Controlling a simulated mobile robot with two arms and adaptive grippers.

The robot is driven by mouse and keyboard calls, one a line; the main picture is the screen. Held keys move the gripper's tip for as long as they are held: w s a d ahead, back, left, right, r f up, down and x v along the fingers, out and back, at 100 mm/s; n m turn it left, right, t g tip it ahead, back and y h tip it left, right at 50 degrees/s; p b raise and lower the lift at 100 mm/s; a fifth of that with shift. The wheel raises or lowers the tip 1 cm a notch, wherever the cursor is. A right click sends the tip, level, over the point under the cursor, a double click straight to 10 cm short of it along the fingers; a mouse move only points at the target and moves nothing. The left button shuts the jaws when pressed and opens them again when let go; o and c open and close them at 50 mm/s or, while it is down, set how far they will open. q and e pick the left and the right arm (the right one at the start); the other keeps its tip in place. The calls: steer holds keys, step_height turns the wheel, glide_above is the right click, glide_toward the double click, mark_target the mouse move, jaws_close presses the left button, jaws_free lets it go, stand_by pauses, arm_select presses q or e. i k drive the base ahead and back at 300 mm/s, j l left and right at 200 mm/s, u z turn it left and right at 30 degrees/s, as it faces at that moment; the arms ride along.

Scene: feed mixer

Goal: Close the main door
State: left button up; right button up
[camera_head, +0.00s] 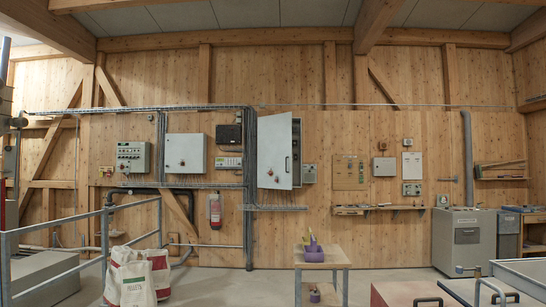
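A tall grey wall cabinet (297,152) hangs on the wooden wall near the middle of the view. Its door (274,151) appears to stand ajar, with its face angled out from the wall. I see a small dark handle or lock on it. The inside of the cabinet is mostly hidden. No label shows which door is the main one. Neither of my grippers is in view.
A wooden table (322,258) with purple items stands below, right of the cabinet. A metal railing (104,240) and white sacks (137,280) are at left. A grey machine (464,239) and red-topped box (408,291) are at right. Floor (235,285) left of the table is clear.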

mark_target(274, 131)
steer(key=i+u, duration=0.1)
steer(key=i, duration=2.45)
steer(key=i+u, duration=0.2)
steer(key=i, duration=0.4)
steer(key=i+l+u, duration=0.2)
steer(key=i, duration=0.4)
steer(key=i+u, duration=0.15)
steer(key=i, duration=0.45)
steer(key=i+j+u, duration=0.1)
steer(key=i, duration=0.95)
steer(key=i+j, duration=0.2)
steer(key=i, duration=0.8)
steer(key=i+z, duration=0.4)
steer(key=i, duration=0.5)
steer(key=i+j+z, duration=0.15)
steer(key=i+z, duration=0.2)
steer(key=i, duration=0.6)
